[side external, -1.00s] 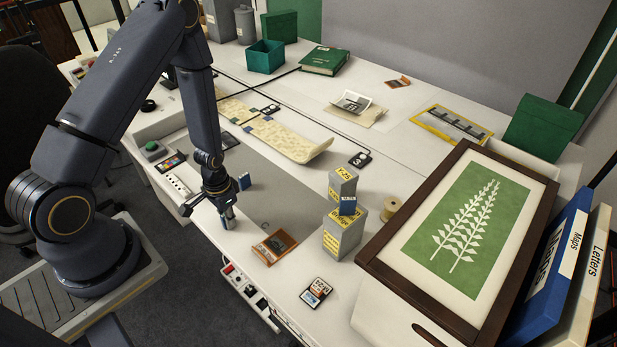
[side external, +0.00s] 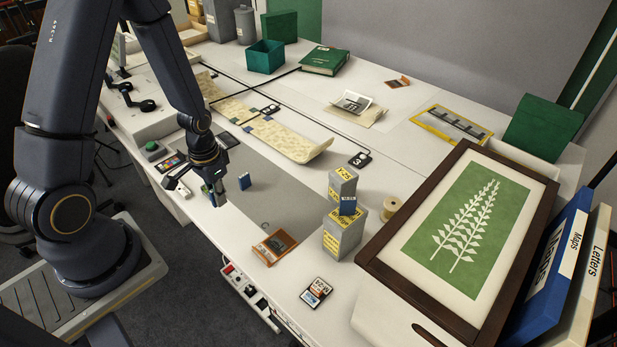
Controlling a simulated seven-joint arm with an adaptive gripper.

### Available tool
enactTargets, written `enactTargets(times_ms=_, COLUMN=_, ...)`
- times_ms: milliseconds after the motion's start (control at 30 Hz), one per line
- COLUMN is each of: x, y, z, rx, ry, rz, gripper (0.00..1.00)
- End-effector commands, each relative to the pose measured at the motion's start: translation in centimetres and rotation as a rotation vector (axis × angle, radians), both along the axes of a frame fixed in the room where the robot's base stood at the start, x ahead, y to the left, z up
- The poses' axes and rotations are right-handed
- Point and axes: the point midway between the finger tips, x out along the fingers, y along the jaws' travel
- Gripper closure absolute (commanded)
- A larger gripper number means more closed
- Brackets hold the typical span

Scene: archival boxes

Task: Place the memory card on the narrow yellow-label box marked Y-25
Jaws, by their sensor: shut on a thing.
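My gripper (side external: 213,194) is at the left part of the desk, near its front edge, pointing down. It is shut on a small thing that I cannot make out. A dark memory card (side external: 316,292) with a printed label lies flat near the front edge, apart from my gripper.
An orange-brown tray (side external: 274,248) lies left of the boxes. A small blue block (side external: 244,181) stands right of my gripper. A wooden spool (side external: 391,208) and a large framed leaf picture (side external: 465,232) are to the right. The grey mat (side external: 275,195) is mostly clear.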

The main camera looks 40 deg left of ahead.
Motion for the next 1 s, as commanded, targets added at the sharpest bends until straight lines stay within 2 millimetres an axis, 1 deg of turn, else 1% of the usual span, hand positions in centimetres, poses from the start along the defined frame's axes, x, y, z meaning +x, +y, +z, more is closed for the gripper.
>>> enactTargets(times_ms=67, x=0.8, y=0.3, z=0.8, rx=0.002, ry=-0.007, rz=0.062, gripper=1.00)
enactTargets(times_ms=133, x=2.1, y=0.2, z=1.7, rx=0.002, ry=-0.008, rz=0.096, gripper=1.00)
enactTargets(times_ms=267, x=5.3, y=-1.1, z=3.9, rx=0.002, ry=-0.011, rz=0.127, gripper=1.00)
enactTargets(times_ms=367, x=8.4, y=-3.3, z=6.4, rx=0.002, ry=-0.013, rz=0.130, gripper=1.00)
enactTargets(times_ms=400, x=9.6, y=-4.4, z=7.5, rx=0.002, ry=-0.013, rz=0.124, gripper=1.00)
enactTargets(times_ms=467, x=11.3, y=-6.3, z=9.2, rx=0.001, ry=-0.013, rz=0.109, gripper=1.00)
enactTargets(times_ms=500, x=12.2, y=-7.6, z=10.2, rx=0.001, ry=-0.013, rz=0.096, gripper=1.00)
enactTargets(times_ms=633, x=14.4, y=-11.2, z=12.7, rx=0.000, ry=-0.008, rz=0.034, gripper=1.00)
enactTargets(times_ms=733, x=15.1, y=-13.1, z=13.6, rx=0.001, ry=-0.004, rz=-0.011, gripper=1.00)
enactTargets(times_ms=800, x=15.2, y=-14.0, z=13.7, rx=0.001, ry=-0.003, rz=-0.032, gripper=1.00)
enactTargets(times_ms=867, x=15.6, y=-14.5, z=13.5, rx=0.002, ry=-0.002, rz=-0.043, gripper=1.00)
enactTargets(times_ms=967, x=17.3, y=-14.8, z=12.6, rx=0.002, ry=0.000, rz=-0.046, gripper=1.00)
enactTargets(times_ms=1000, x=18.3, y=-14.9, z=12.2, rx=0.002, ry=-0.001, rz=-0.046, gripper=1.00)
